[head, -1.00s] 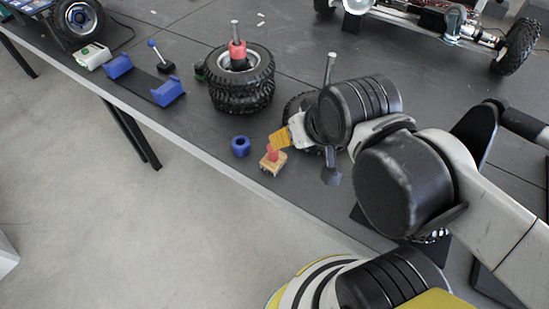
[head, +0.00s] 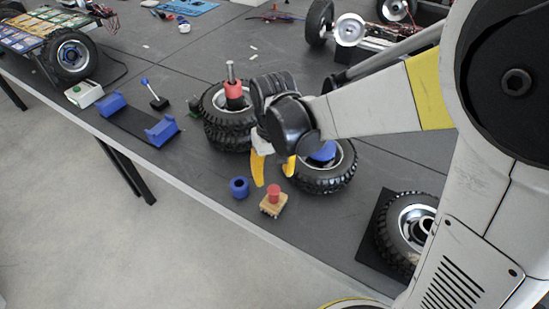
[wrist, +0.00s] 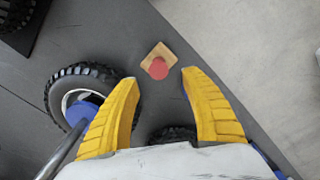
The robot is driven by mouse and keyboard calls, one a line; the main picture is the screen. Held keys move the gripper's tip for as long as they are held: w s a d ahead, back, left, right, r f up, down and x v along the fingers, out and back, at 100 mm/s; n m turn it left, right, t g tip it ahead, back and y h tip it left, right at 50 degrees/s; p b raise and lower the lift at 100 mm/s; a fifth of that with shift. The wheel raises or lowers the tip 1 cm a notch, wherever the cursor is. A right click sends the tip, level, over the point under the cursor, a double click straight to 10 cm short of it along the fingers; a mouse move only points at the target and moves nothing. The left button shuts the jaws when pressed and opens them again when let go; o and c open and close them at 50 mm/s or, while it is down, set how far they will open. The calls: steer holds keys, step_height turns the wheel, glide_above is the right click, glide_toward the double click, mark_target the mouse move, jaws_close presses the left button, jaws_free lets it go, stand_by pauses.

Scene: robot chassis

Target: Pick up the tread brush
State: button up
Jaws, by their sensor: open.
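The tread brush, a small wooden block with a red knob on top, stands near the table's front edge; its block (head: 271,207) shows in the head view. In the wrist view its red knob (wrist: 157,68) lies just beyond and between the fingertips, apart from both. My gripper (head: 274,181) has yellow fingers spread wide and pointing down, above and slightly behind the brush. It is empty, and the wrist view shows a clear gap between its fingertips (wrist: 159,76).
A blue ring (head: 239,187) lies just left of the brush. A tyred wheel (head: 333,181) lies close behind it to the right, and stacked tyres (head: 228,134) stand behind left. A blue-ended cradle (head: 161,131) is farther left. The table edge drops off in front.

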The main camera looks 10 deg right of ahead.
mark_target(274, 190)
step_height(274, 190, down, 5)
steer(key=shift+r+b, duration=0.1)
steer(key=shift+b, duration=0.75)
steer(key=f+b, duration=0.2)
steer(key=f, duration=0.1)
steer(key=f+b, duration=0.1)
steer(key=f, duration=0.1)
steer(key=shift+w+d+f, duration=0.15)
steer(key=shift+w, duration=0.15)
steer(key=shift+c, duration=0.4)
jaws_close()
